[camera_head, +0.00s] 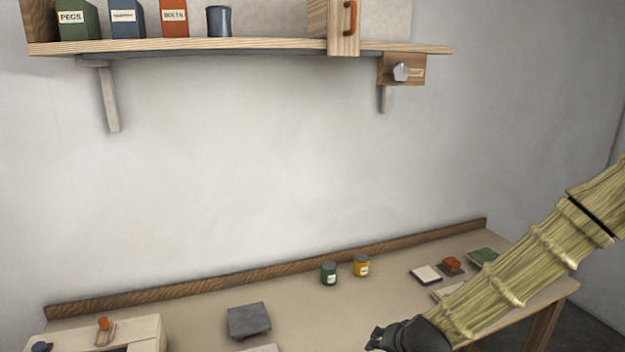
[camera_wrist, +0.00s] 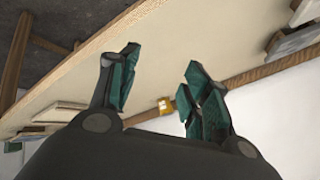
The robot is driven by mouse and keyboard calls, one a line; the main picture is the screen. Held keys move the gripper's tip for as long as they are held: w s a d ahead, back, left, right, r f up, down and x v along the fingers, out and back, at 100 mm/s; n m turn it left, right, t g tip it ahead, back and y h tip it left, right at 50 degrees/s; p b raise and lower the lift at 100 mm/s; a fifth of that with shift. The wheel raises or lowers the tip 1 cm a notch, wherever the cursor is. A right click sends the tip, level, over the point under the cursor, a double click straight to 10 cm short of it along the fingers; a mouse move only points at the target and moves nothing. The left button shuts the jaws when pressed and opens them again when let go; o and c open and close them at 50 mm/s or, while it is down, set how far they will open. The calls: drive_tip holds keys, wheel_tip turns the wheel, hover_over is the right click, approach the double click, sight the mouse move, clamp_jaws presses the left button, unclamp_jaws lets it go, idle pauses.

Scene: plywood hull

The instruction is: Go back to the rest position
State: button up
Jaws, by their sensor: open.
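My gripper (camera_wrist: 158,88) shows in the wrist view with its two teal-padded fingers apart and nothing between them. The yellow can behind them in that view is farther off, by the bench's back edge. In the head view my arm reaches in from the right, and the dark gripper body (camera_head: 410,336) is at the bottom edge, in front of the workbench (camera_head: 290,300).
On the bench stand a green can (camera_head: 329,273), a yellow can (camera_head: 362,266), a grey block (camera_head: 248,320), a white pad (camera_head: 426,275) and a red block (camera_head: 451,264). A wooden box (camera_head: 140,330) is at left. A wall shelf (camera_head: 240,46) with boxes hangs above.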

drive_tip(key=s+d+f+n+g+h+b, duration=0.1)
drive_tip(key=s+f+g, duration=0.1)
drive_tip(key=s+f, duration=0.7)
drive_tip(key=s+d+f+n+g+b, duration=0.1)
drive_tip(key=s+f, duration=0.6)
drive_tip(key=f, duration=0.4)
drive_tip(key=s+d+f+n+g+b, duration=0.1)
drive_tip(key=s+f, duration=0.4)
drive_tip(key=s, duration=0.5)
drive_tip(key=s+d+f+n+g+b, duration=0.1)
drive_tip(key=s+d+f+n+g, duration=0.1)
drive_tip(key=s+f, duration=0.4)
drive_tip(key=s+g, duration=0.1)
drive_tip(key=s, duration=0.3)
drive_tip(key=shift+f+h, duration=0.2)
drive_tip(key=shift+h, duration=0.2)
